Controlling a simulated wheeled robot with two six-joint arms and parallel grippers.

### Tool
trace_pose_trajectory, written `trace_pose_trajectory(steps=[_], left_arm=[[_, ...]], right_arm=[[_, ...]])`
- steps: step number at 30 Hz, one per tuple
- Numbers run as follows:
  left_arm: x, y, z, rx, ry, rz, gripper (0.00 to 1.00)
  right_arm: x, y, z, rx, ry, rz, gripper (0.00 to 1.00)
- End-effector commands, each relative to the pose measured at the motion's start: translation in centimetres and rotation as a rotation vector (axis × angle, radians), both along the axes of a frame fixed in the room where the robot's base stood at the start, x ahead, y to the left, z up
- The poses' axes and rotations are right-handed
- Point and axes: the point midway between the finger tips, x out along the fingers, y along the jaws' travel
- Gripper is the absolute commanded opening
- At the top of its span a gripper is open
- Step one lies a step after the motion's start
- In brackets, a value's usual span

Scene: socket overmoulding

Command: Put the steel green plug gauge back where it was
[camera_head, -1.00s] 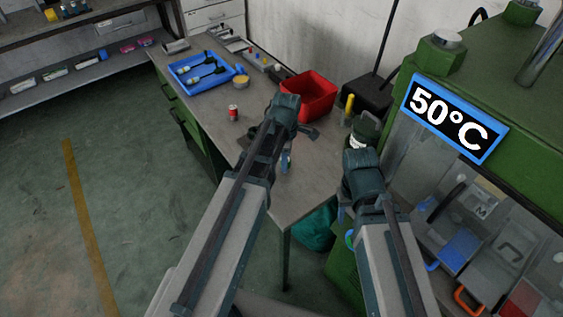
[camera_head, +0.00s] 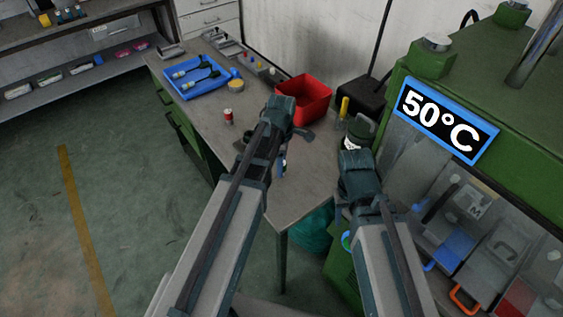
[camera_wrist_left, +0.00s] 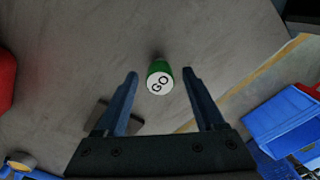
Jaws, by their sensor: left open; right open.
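The green plug gauge (camera_wrist_left: 159,76), its white end face marked "GO", shows in the left wrist view between the fingers of my left gripper (camera_wrist_left: 160,74). Those fingers are apart, with a gap on each side of the gauge. The gauge appears to stand end-up over the grey table; its lower part is hidden. In the head view my left gripper (camera_head: 282,164) points down over the table's near part, and its arm hides the gauge. My right gripper (camera_head: 342,212) hangs by the table's right edge, near the green machine; its fingers are barely visible, and I see nothing held.
A blue tray (camera_head: 221,88) with dark tools lies at the back left of the table (camera_head: 300,190). A red bin (camera_head: 303,98) stands behind my left gripper. A small red-and-white can (camera_head: 228,116) stands left of it. The green machine with a "50°C" display (camera_head: 444,121) bounds the right.

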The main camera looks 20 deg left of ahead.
Motion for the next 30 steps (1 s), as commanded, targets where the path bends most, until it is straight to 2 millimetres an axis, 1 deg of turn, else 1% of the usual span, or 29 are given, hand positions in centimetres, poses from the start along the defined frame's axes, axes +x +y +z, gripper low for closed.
trace_pose_trajectory(steps=[1, 5, 21, 25, 30], left_arm=[[0.0, 0.0, 0.8, 0.000, 0.000, 0.000, 0.71], [0.0, 0.0, 2.4, 0.000, 0.000, 0.000, 0.71], [0.0, 0.0, 10.4, 0.000, 0.000, 0.000, 0.71], [0.0, 0.0, 11.4, 0.000, 0.000, 0.000, 0.71], [0.0, 0.0, 11.7, 0.000, 0.000, 0.000, 0.71]], right_arm=[[0.0, 0.0, 0.8, 0.000, 0.000, 0.000, 0.50], [0.0, 0.0, 2.4, 0.000, 0.000, 0.000, 0.50], [0.0, 0.0, 10.4, 0.000, 0.000, 0.000, 0.50], [0.0, 0.0, 11.4, 0.000, 0.000, 0.000, 0.50], [0.0, 0.0, 11.7, 0.000, 0.000, 0.000, 0.50]])
